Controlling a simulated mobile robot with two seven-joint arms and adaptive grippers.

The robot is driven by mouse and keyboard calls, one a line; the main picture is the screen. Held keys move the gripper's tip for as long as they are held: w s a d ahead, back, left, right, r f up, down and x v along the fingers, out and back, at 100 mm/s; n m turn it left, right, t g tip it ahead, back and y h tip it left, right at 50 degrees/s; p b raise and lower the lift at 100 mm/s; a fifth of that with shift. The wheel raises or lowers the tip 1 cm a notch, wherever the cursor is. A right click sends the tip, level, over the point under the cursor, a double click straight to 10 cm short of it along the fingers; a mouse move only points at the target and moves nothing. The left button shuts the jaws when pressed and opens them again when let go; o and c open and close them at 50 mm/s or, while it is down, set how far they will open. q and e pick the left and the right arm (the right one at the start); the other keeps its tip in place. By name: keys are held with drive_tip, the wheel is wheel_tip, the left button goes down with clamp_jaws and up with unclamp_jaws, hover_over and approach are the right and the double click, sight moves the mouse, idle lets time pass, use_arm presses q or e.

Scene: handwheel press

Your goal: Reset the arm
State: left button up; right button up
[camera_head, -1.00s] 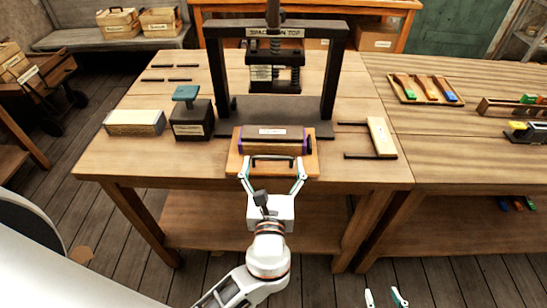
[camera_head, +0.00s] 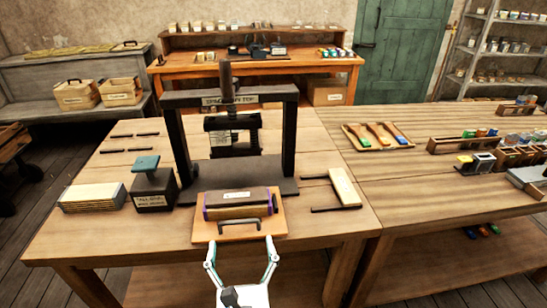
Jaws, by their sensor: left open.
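My left gripper (camera_head: 240,244) is at the bottom middle, open and empty. Its two fingers point at the press table, with the tips just short of a wooden board's (camera_head: 205,229) front edge. The board has a dark front handle (camera_head: 240,225), which is apart from the fingers. A wooden block with purple bands (camera_head: 240,204) lies on the board, in front of the dark handwheel press (camera_head: 289,140). The press frame stands upright, its screw and plate hanging in the middle. My right gripper is out of view.
On the press table (camera_head: 110,235) are a pale stack (camera_head: 93,196), a dark block with a teal top (camera_head: 152,187) and a pale bar (camera_head: 344,186). The right table holds a tool tray (camera_head: 378,137) and several small boxes. Free floor shows at left.

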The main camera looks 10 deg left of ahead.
use_arm(q)
drive_tip(key=s+a+f+n+g+h, duration=0.2)
drive_tip(key=s+f+n, duration=0.1)
drive_tip(key=f+n, duration=0.5)
drive_tip(key=s+a+f+n+g+h, duration=0.2)
drive_tip(key=s+f+n+h, duration=0.1)
drive_tip(key=f+n, duration=0.5)
drive_tip(key=s+a+f+n+g+h, duration=0.2)
drive_tip(key=s+f+n, duration=0.3)
drive_tip(key=n, duration=0.7)
wheel_tip(320, 180, down, 3)
drive_tip(key=shift+r+n+g+h, duration=0.1)
drive_tip(key=shift+n+g+h, duration=0.2)
drive_tip(key=shift+h, duration=0.1)
